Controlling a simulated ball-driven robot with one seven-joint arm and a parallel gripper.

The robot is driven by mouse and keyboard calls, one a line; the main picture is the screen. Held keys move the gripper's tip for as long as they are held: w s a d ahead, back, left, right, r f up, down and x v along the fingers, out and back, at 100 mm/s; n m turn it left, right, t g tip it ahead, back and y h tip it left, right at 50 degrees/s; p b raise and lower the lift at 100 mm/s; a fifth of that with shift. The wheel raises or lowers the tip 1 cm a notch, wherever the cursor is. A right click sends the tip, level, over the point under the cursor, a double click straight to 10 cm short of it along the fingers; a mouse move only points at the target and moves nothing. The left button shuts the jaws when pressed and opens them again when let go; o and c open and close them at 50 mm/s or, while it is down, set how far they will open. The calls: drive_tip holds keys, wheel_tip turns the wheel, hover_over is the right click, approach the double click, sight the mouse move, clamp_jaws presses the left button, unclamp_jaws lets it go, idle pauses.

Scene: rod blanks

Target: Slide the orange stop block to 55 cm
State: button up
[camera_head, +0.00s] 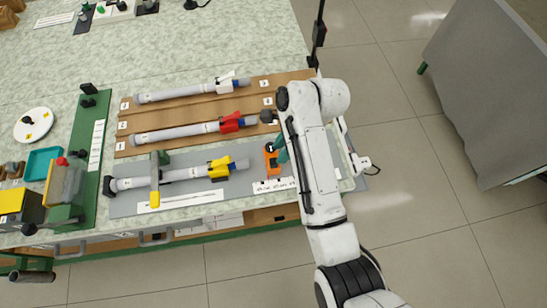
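The orange stop block (272,162) stands at the right end of the grey strip (207,187) at the table's front edge. A white label strip (273,185) with small dark marks lies just in front of it; I cannot read the marks surely. My gripper (281,150) is at the right side of the block, with a teal finger showing close against it. The arm hides the rest of the gripper, so I cannot tell whether it is open or shut, or whether it touches the block.
A grey rod with a yellow clamp (219,168) lies left of the block on the strip. Rods with red (231,122) and white (225,86) clamps lie on brown boards behind. A green rail (92,150) and machine parts stand at left. The table's rear is mostly clear.

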drive_tip(key=x, duration=0.6)
drive_tip(key=shift+f, duration=0.25)
drive_tip(key=shift+c, duration=0.5)
clamp_jaws()
